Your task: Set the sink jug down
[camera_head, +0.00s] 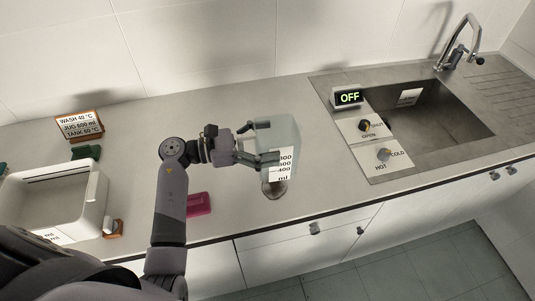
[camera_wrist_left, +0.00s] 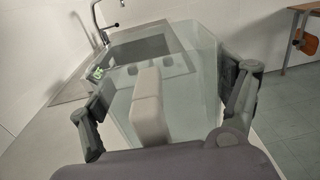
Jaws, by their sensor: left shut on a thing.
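The sink jug (camera_head: 283,137) is clear, with a white scale label on its side, and it is over the counter left of the sink. My left gripper (camera_head: 258,156) is shut on the jug. In the left wrist view the clear jug (camera_wrist_left: 192,60) fills the space between the fingers of the left gripper (camera_wrist_left: 165,105), with its pale handle (camera_wrist_left: 150,108) in the middle. A round grey disc (camera_head: 274,189) shows on the counter just below the jug. I cannot tell whether the jug's base touches the counter. My right gripper is not in view.
The sink (camera_head: 440,112) with its tap (camera_head: 458,50) is at the right, beside an OFF display (camera_head: 348,98) and two knobs. A white tank (camera_head: 92,205), a sign (camera_head: 80,126) and a pink block (camera_head: 199,204) are at the left. The counter behind the jug is clear.

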